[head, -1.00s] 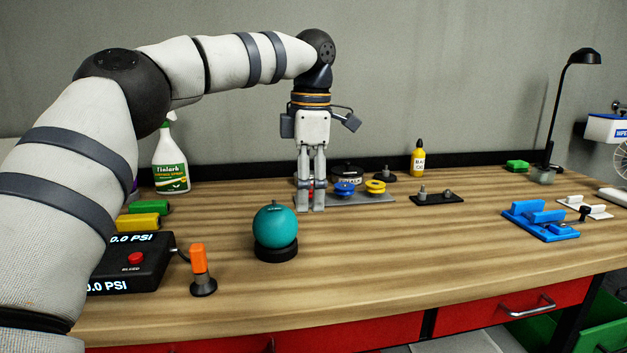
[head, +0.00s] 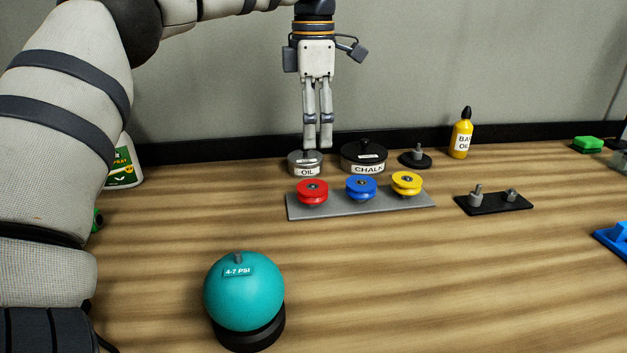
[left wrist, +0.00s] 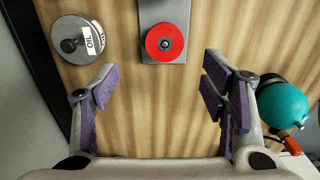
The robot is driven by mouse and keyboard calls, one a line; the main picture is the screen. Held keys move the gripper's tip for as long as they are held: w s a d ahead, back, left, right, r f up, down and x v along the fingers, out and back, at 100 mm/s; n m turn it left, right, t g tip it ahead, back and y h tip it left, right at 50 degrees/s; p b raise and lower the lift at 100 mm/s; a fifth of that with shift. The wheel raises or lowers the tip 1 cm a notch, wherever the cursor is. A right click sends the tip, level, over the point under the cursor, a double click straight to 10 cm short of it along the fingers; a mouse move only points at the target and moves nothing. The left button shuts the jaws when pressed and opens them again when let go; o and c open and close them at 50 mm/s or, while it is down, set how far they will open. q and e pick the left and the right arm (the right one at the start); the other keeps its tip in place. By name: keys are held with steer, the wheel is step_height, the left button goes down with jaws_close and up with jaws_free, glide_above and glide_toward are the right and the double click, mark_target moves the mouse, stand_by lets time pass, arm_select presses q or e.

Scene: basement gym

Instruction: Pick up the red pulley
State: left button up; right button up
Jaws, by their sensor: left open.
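The red pulley (head: 312,190) sits at the left end of a flat grey tray (head: 385,207), beside a blue pulley (head: 361,187) and a yellow pulley (head: 406,183). My left gripper (head: 318,147) hangs pointing down, appearing above the oil tin in the head view, clear of the pulley. In the left wrist view the open, empty gripper (left wrist: 160,85) has its fingers spread wide. The red pulley (left wrist: 166,42) shows whole there, past the fingertips and roughly centred between them, untouched. My right gripper is not in view.
The oil tin (head: 305,170) and chalk tin (head: 363,163) stand close behind the tray. A teal ball (head: 243,290) on a black base is at the front. A black plate with pegs (head: 493,204) is to the right.

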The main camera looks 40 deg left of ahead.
mark_target(312, 185)
arm_select(q)
steer(key=f, duration=1)
steer(key=shift+s+d+f, duration=0.2)
steer(key=shift+s+f, duration=0.15)
steer(key=shift+f, duration=0.05)
steer(key=c, duration=1.2)
